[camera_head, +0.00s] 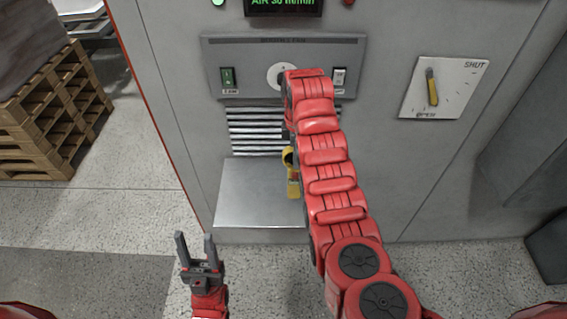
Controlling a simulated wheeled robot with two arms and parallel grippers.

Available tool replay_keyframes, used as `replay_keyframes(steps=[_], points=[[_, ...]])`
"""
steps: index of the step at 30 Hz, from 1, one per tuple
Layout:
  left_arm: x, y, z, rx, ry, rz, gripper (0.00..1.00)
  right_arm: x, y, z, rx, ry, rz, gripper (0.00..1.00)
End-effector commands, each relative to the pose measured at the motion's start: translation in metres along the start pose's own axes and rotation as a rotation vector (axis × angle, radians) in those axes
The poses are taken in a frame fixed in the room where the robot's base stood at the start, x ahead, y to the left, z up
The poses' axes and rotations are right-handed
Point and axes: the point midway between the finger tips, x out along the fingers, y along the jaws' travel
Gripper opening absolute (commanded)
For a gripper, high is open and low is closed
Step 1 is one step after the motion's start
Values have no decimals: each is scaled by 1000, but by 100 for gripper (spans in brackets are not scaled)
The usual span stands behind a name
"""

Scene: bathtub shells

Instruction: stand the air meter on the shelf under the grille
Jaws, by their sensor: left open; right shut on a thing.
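The air meter (293,187), a small yellow piece with a round dark-centred head, shows beside the left edge of my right arm. My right gripper (287,135) is mostly hidden by that red arm; it is shut on the meter. The shelf (250,195) is a bare grey metal plate, with the meter in front of its right part. I cannot tell whether the meter touches it. The grille (255,130), several horizontal slats, is just above the shelf; my arm covers its right end. My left gripper (196,238) is open and empty, low and left of the shelf.
Above the grille is a panel with a green switch (228,77), a round dial (279,76) and a light switch (339,77). A yellow lever (432,88) on a SHUT/OPEN plate is at right. Wooden pallets (50,110) stand at left. The floor between is clear.

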Motion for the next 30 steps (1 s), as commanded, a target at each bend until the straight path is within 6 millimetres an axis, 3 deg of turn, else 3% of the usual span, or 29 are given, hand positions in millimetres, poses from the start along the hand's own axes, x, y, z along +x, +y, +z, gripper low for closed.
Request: replay_keyframes(steps=[3,10,20,24,30], points=[[-2,0,0,0,0,0,50,-2,5,-17,0,2,1,0],[0,0,0,0,0,0,50,0,10,-34,-1,0,5,0],[16,-1,-3,0,0,0,50,18,8,-36,-1,-3,-1,0],[9,0,-2,0,0,0,50,36,9,-35,0,-3,1,0],[9,0,-2,0,0,0,50,37,10,-36,-1,-2,4,0]])
